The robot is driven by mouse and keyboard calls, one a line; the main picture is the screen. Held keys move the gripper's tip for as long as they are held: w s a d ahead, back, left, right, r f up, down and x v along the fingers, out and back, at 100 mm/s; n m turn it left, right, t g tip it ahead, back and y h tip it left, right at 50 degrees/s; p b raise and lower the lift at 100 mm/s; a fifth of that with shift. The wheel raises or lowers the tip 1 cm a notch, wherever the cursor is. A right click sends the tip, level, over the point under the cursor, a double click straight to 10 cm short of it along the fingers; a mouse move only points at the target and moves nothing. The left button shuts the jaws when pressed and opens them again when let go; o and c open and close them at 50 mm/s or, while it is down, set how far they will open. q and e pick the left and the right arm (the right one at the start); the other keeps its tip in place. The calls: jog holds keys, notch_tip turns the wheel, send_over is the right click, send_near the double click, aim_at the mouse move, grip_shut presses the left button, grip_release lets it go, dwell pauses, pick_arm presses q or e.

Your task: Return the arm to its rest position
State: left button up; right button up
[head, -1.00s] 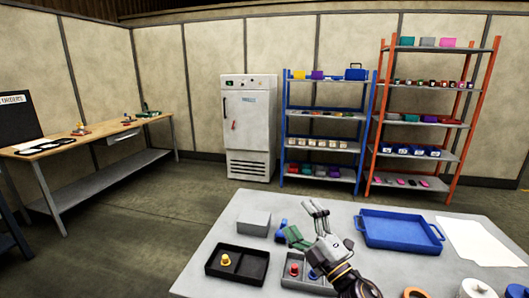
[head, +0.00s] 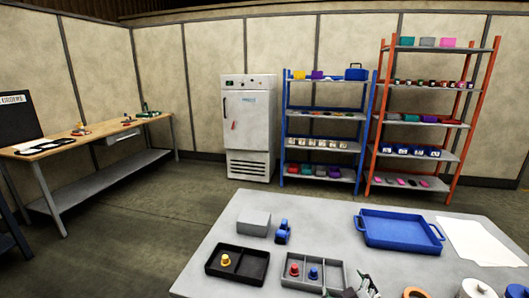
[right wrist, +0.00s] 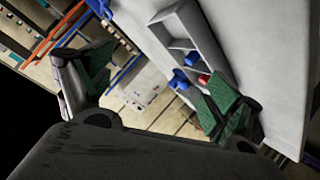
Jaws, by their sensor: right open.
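My right gripper (head: 366,290) is at the bottom edge of the head view, over the near edge of the grey table, only partly in frame. In the right wrist view its two green-padded fingers (right wrist: 155,88) stand wide apart with nothing between them. It is clear of the grey divided tray (head: 318,276), which holds a red knobbed piece (head: 294,270) and a blue knobbed piece (head: 314,273). A blue part (head: 283,232) stands on the table behind that tray. My left gripper is not in view.
A black tray (head: 237,273) with a yellow knobbed piece (head: 225,260), a grey block (head: 253,224), a blue tray (head: 399,245) and white sheets (head: 480,241) lie on the table. An orange ring (head: 414,293) and a white roll (head: 478,288) sit at the near edge.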

jog(key=s+f+m+g+y, duration=0.1)
jog(key=s+f+m+g, duration=0.1)
jog(key=s+f+g, duration=0.55)
jog(key=s+f+m+g+y, duration=0.15)
jog(key=s+f, duration=0.25)
jog(key=s, duration=0.7)
jog(key=s+f+g+p, duration=0.1)
jog(key=s+f+p, duration=0.2)
jog(key=f+p, duration=1.45)
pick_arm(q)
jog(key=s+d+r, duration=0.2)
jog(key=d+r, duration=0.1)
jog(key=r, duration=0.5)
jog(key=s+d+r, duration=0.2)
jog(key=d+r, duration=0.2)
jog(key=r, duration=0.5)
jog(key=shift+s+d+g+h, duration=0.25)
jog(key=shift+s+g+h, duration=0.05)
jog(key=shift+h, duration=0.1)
pick_arm(e)
jog(key=s+d+f, duration=0.1)
jog(key=s+f, duration=0.7)
jog(key=s, duration=0.3)
jog(key=s+d+f+g, duration=0.1)
jog(key=s+d+f, duration=0.1)
jog(key=s+f, duration=0.7)
jog(key=shift+s+d+f+n+g+h, duration=0.15)
jog(key=shift+s+f+n+g+h, duration=0.25)
jog(key=shift+s, duration=0.5)
